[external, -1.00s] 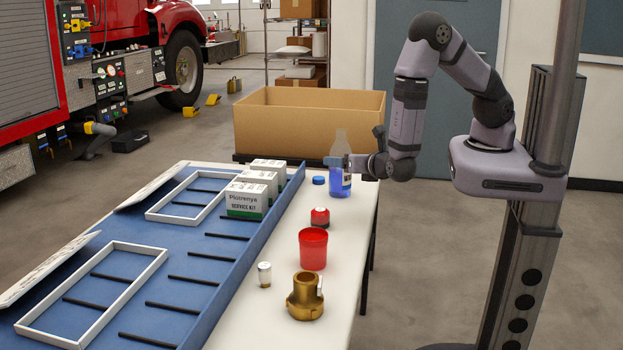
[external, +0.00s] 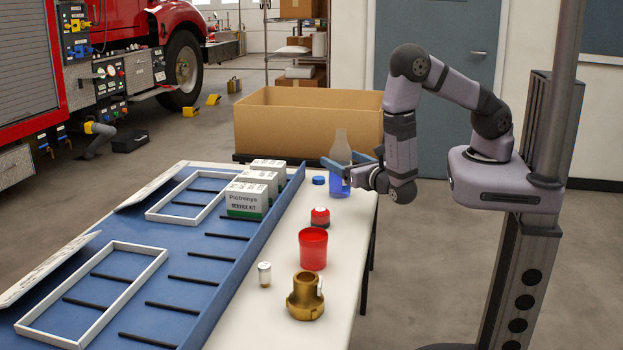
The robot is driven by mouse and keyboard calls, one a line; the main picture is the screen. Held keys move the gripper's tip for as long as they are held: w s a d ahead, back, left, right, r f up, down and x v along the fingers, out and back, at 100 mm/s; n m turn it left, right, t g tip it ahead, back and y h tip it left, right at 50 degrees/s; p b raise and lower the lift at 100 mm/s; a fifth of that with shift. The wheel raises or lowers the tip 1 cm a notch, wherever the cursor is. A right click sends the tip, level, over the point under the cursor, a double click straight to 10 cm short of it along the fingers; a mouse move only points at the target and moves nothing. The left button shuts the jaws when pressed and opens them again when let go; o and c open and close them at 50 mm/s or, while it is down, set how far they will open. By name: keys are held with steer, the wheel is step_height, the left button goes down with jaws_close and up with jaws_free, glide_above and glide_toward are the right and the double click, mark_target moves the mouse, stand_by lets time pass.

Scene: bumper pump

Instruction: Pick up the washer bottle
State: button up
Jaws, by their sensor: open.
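The washer bottle (external: 341,150) is clear with blue liquid in its lower part. It stands upright near the far end of the white table. My gripper (external: 347,165) is open at the bottle's mid-height, with its fingers pointing toward the far left. One finger shows on the left of the bottle, and the other is at its right. The bottle appears to be between the fingers; I cannot tell whether they touch it. The gripper hides part of the bottle's lower right side.
A blue cap (external: 319,180) lies left of the bottle. Nearer are a red-topped item (external: 320,217), a red cup (external: 313,249), a small white-capped jar (external: 264,273) and a brass fitting (external: 305,297). Service kit boxes (external: 245,199) stand on the blue rack (external: 225,260). A cardboard box (external: 308,122) is behind.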

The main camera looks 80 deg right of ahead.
steer(key=shift+p+x, duration=0.85)
steer(key=shift+x, duration=1.7)
steer(key=shift+f, duration=0.1)
steer(key=c, duration=1.4)
